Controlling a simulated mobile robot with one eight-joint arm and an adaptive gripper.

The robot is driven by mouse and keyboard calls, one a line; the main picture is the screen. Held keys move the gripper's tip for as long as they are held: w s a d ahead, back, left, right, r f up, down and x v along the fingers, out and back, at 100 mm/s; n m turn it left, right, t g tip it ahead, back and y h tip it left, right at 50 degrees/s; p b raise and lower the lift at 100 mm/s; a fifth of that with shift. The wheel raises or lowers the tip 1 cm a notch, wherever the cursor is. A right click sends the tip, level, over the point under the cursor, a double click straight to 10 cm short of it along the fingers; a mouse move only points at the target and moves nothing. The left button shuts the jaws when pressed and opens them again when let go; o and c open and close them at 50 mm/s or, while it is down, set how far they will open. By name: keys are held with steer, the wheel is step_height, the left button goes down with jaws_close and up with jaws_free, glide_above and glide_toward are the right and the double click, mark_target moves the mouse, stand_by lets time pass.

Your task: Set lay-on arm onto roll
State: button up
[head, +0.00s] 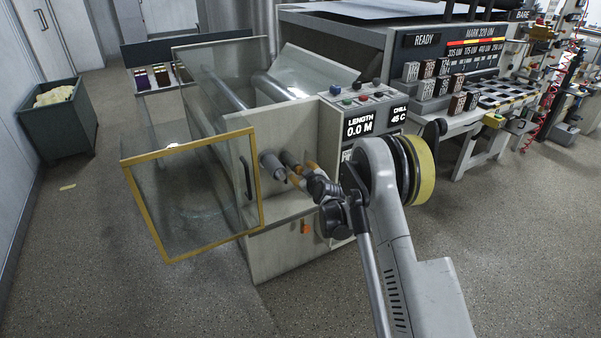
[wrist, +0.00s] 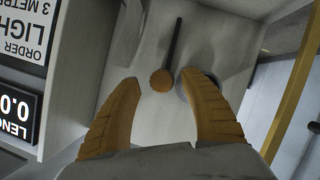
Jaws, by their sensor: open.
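A dark lever with a round orange-brown knob (wrist: 162,80), which looks like the lay-on arm's handle, stands against the pale machine face in the wrist view. My gripper (wrist: 160,77) is open, with one orange finger on each side of the knob. I cannot tell whether either finger touches it. A grey round roll end (wrist: 211,80) is partly hidden behind the right finger. In the head view my gripper (head: 290,168) is at the machine's side, close to a grey cylinder end (head: 269,163). My gripper hides the lever there. Shiny rolls (head: 221,82) lie behind the clear guards.
A yellow-framed clear door (head: 191,195) stands swung out to the left of my gripper. A control panel (head: 362,103) with a length display reading 0.0 M is above and right. A grey bin (head: 62,122) stands far left. The floor in front is clear.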

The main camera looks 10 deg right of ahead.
steer(key=v, duration=1)
steer(key=shift+s, duration=0.3)
